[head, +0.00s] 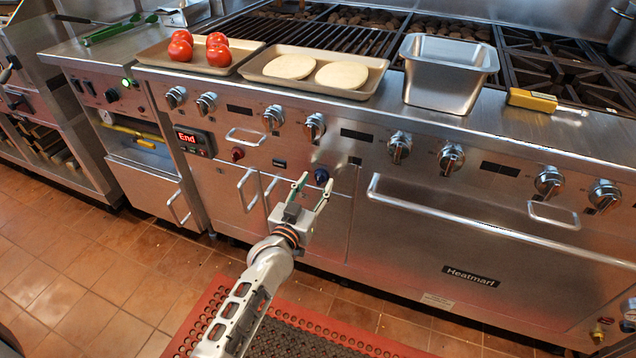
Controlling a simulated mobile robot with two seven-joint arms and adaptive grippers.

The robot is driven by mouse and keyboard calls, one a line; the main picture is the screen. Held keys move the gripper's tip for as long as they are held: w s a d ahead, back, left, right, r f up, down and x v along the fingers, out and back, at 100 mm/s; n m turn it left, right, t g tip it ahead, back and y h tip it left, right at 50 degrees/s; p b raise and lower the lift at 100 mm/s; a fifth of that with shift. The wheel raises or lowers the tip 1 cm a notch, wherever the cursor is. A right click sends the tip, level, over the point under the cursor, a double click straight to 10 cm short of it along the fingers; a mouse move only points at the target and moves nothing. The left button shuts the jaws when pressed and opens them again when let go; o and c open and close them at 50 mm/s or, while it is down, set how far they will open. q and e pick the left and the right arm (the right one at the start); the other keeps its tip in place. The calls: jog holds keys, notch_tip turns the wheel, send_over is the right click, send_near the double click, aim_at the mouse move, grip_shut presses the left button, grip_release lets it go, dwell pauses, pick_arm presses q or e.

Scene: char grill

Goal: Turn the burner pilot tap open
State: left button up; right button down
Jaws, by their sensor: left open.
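Two small coloured knobs sit on the front of the range: a blue knob (321,176) and a red knob (237,154). I cannot tell from any label which is the pilot tap. My left gripper (316,184) is open and empty, its two fingers pointing at the panel. The blue knob shows just beyond and between the fingertips; I cannot tell whether they touch it. The red knob is to the left, clear of the gripper. My right gripper is not in view.
Chrome knobs (315,126) line the panel above, and a wide oven handle (470,222) lies to the right. Cupboard handles (247,190) stick out left of the gripper. A tomato tray (160,55), a bread tray (250,72) and a steel pan (446,75) stand on top.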

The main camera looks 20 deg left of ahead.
pick_arm(q)
jog(key=shift+w, duration=0.65)
jog(key=c, duration=1)
jog(key=shift+c, duration=0.3)
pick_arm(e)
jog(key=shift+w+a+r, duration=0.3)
